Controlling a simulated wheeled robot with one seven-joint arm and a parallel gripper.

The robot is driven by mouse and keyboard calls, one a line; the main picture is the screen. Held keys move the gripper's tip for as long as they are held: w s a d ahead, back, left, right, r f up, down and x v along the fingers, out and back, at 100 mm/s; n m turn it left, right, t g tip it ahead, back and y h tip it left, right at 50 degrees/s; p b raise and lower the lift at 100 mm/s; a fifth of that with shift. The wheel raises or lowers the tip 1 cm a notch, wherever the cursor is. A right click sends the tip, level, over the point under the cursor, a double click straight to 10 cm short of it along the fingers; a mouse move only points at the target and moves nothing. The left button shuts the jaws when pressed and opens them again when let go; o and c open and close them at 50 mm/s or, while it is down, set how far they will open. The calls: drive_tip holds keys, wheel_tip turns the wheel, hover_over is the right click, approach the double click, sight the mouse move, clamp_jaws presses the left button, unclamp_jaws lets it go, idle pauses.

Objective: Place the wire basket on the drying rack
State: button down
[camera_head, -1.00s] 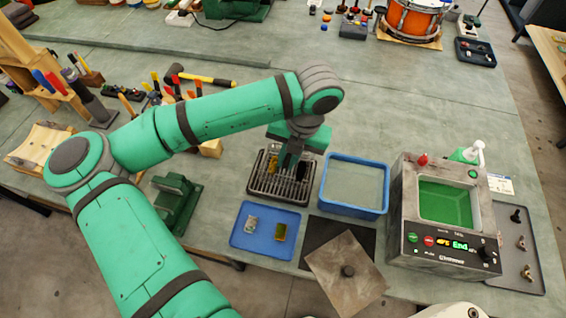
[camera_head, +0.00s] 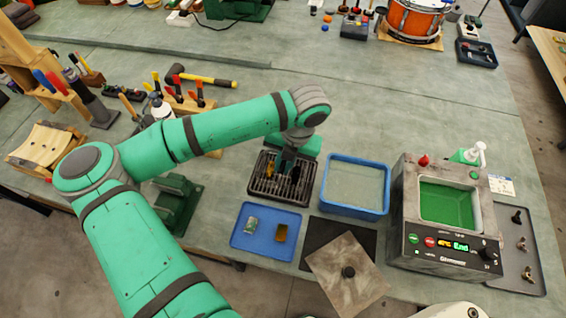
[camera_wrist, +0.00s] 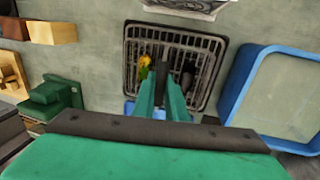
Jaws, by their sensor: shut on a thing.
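The drying rack (camera_head: 262,191) is a dark slatted tray on the bench, left of the blue tub. The wire basket (camera_wrist: 146,48) shows in the wrist view as a pale wire grid within the rack's dark rim (camera_wrist: 222,42). A yellow-and-green piece and a dark piece show at the basket. My gripper (camera_wrist: 163,76) is shut on a thin dark upright part, which looks like the basket's handle. In the head view my gripper (camera_head: 288,166) is over the rack, and the arm partly hides the basket. I cannot tell whether the basket's bottom touches the rack.
The blue tub (camera_head: 353,212) stands close right of the rack. A cleaner (camera_head: 420,240) with green liquid reads "End". A blue tray (camera_head: 262,250) holding two small parts and a metal lid (camera_head: 345,270) lie in front. A green vise (camera_head: 176,205) stands left.

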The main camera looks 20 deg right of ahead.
drive_tip(key=c, duration=1.8)
unclamp_jaws()
wheel_tip(320, 180, up, 12)
drive_tip(key=s+d, duration=0.1)
drive_tip(key=d, duration=0.1)
drive_tip(key=shift+s, duration=0.15)
